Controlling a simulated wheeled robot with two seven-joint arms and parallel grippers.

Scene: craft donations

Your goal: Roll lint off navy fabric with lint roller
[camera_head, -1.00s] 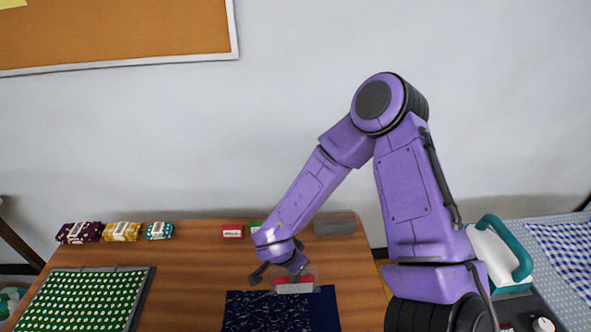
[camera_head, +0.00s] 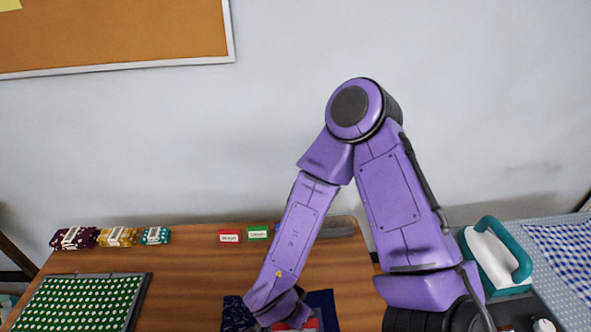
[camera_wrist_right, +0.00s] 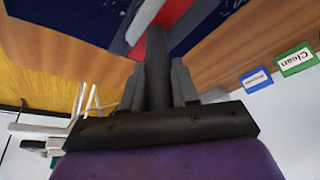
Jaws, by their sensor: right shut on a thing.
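The navy fabric (camera_head: 325,305) lies at the front middle of the table, partly hidden by my right arm. Pale lint marks show on its left part (camera_head: 232,314); its right strip looks plain. My right gripper (camera_head: 285,322) is low over the fabric, at the picture's bottom edge. In the right wrist view my right gripper (camera_wrist_right: 157,88) is shut on the dark handle of the lint roller (camera_wrist_right: 158,45), which has red and white parts at its far end, over the navy fabric (camera_wrist_right: 205,22). Whether the roller touches the fabric is not clear. My left gripper is not in view.
A dark tray with green dotted fabric (camera_head: 85,302) lies at left. Folded fabric bundles (camera_head: 115,237) sit behind it. A red label (camera_head: 230,236) and a green Clean label (camera_head: 257,232) stand at the back. A teal-handled iron (camera_head: 495,255) stands at right.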

